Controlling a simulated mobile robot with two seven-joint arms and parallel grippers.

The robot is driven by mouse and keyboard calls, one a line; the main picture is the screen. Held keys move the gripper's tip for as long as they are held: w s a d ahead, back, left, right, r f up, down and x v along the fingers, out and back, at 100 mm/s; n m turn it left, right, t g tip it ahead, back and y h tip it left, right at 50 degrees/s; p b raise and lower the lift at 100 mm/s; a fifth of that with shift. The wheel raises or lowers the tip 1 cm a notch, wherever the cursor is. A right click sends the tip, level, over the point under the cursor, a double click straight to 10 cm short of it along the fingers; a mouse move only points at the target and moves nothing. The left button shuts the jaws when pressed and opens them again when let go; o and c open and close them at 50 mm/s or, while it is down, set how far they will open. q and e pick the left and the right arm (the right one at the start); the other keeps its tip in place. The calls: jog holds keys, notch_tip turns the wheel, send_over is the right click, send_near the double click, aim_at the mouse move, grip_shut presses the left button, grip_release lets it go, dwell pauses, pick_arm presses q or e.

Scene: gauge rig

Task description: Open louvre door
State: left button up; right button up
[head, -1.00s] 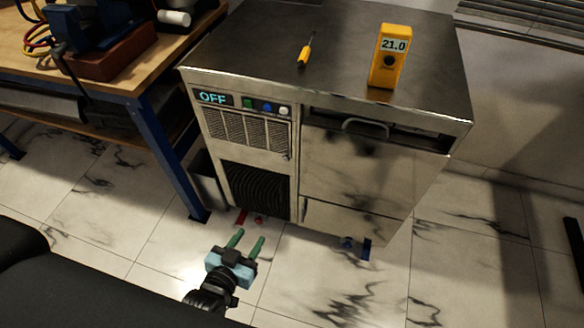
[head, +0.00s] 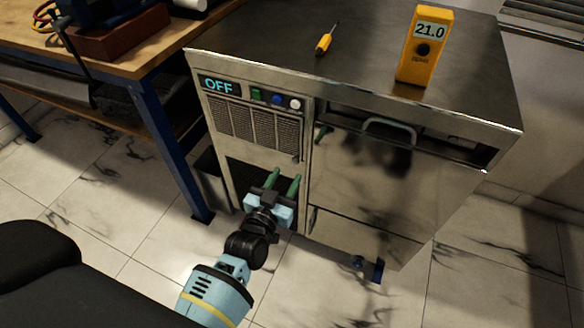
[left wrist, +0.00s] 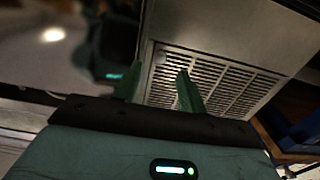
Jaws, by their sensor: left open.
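The louvre door (head: 255,128) is a slatted metal panel at the upper left of the steel cabinet's front, below the OFF display. It looks closed, flush with the front. A small knob (head: 297,158) sits at its lower right corner. My left gripper (head: 282,178) has green fingers, spread open and empty, below the louvre door in front of the dark lower opening. In the left wrist view the fingers (left wrist: 158,82) point toward the louvre door (left wrist: 218,82), partly covering it. Contact cannot be told. My right gripper is not in view.
A wooden workbench (head: 110,48) with blue legs stands close at left. The marble floor in front is clear.

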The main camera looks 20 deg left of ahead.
aim_at(295, 163)
pick_arm(q)
jog(key=shift+w+d+b, duration=0.1)
jog(key=shift+w+b, duration=0.35)
jog(key=shift+w, duration=1.8)
grip_shut()
